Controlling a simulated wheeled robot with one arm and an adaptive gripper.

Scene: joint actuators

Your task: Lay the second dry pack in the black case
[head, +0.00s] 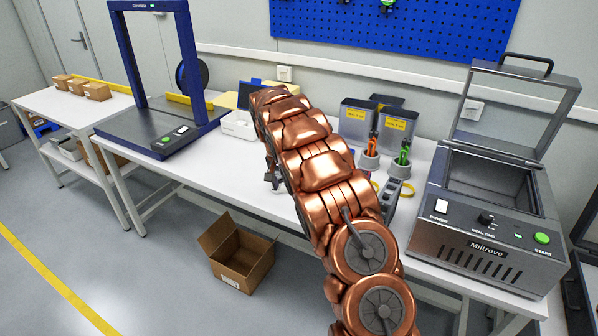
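My copper-coloured arm reaches up across the middle of the view and over the white bench. My gripper (272,180) shows only as a small dark part at the left of the arm, above the bench. The arm hides most of it, so I cannot see whether it is open or holds anything. A dark, open case-like object (582,285) is cut off at the lower right edge; it may be the black case, and its inside is mostly out of view. I cannot make out any dry pack.
A Miltrove sealing machine (480,245) stands with its lid raised at the bench's right. Grey bins (356,118) with yellow labels and tool cups (370,160) stand behind the arm. A blue frame machine (160,138) is at left. An open cardboard box (242,262) sits on the floor.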

